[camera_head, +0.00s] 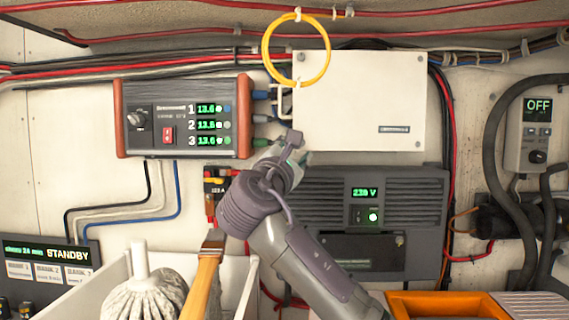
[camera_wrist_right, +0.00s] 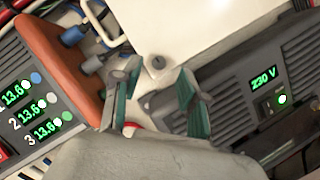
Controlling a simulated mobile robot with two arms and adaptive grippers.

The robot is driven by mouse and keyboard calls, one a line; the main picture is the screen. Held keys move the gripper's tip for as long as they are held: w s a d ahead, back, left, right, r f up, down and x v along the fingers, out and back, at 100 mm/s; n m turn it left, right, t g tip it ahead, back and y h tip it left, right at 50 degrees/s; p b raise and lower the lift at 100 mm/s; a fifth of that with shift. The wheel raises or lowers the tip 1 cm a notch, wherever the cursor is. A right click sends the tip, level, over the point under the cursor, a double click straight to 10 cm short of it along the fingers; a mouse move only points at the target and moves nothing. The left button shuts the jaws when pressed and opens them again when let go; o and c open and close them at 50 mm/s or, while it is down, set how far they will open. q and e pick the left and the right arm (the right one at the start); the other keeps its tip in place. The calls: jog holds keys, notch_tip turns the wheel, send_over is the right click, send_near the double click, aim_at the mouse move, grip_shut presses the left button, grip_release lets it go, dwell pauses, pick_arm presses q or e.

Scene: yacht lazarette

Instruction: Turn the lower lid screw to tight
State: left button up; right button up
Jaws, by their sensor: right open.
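A white box lid (camera_head: 375,95) is on the back wall. Its lower screw (camera_wrist_right: 158,62), a small grey round head, shows at the lid corner in the right wrist view; its slot angle is too small to tell. In the head view my gripper hides this corner. My right gripper (camera_head: 298,150) is at the lid's lower left corner. In the right wrist view my right gripper (camera_wrist_right: 158,78) has its two green-padded fingers open, one either side of the screw in the picture. Nothing is between them, and contact with the lid cannot be told. My left gripper is not in view.
A charger (camera_head: 185,117) with orange ends is left of the lid, its blue and grey plugs (camera_wrist_right: 82,50) close to my fingers. An inverter (camera_head: 415,205) reading 230 V is below. A yellow cable loop (camera_head: 296,14) hangs over the lid's upper left. A white bin (camera_head: 105,285) holds a fender (camera_head: 142,300).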

jog(key=v, duration=0.9)
jog(key=shift+w, duration=0.1)
